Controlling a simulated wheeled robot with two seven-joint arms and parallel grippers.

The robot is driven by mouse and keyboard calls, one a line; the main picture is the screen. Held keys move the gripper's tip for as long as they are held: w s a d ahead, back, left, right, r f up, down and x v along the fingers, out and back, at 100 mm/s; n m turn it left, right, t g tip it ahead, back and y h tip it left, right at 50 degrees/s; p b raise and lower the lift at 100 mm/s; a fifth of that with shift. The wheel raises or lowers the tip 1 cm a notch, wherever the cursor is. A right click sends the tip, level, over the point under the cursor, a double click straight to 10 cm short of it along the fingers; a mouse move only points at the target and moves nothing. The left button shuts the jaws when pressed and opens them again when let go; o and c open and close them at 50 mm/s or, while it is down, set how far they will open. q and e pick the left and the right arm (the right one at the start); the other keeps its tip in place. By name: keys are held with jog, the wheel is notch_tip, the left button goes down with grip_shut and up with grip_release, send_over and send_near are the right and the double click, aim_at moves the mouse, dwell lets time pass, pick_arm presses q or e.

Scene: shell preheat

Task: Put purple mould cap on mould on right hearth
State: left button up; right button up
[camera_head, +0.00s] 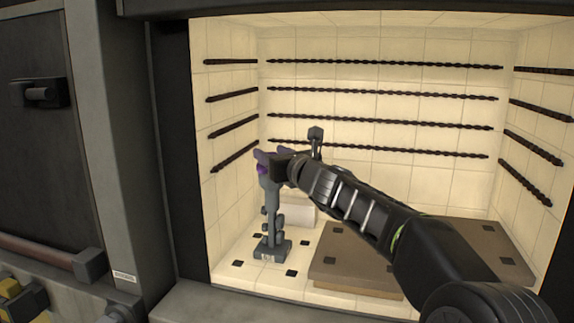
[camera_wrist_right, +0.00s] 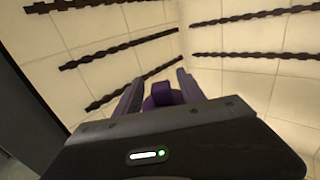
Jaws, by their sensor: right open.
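A grey, branched mould (camera_head: 271,212) stands upright on a square foot with a small label, on the pale furnace floor left of a brown slab. The purple mould cap (camera_head: 262,169) shows at the top of the mould, partly hidden by my right gripper (camera_head: 268,158). In the right wrist view the purple cap (camera_wrist_right: 164,94) is between the two fingers of my right gripper (camera_wrist_right: 157,90), which is open around it. Whether the cap is fully seated on the mould is hidden. My left gripper is not in view.
The brown slab (camera_head: 345,270) lies on the floor under my right arm. A pale block (camera_head: 297,211) stands behind the mould. Dark twisted heating rods (camera_head: 385,93) line the furnace walls. The dark door frame (camera_head: 178,150) bounds the opening on the left.

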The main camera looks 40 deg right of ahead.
jog(key=s+a, duration=0.1)
jog(key=s, duration=0.8)
jog(key=shift+a+b, duration=0.3)
jog(key=shift+a, duration=0.05)
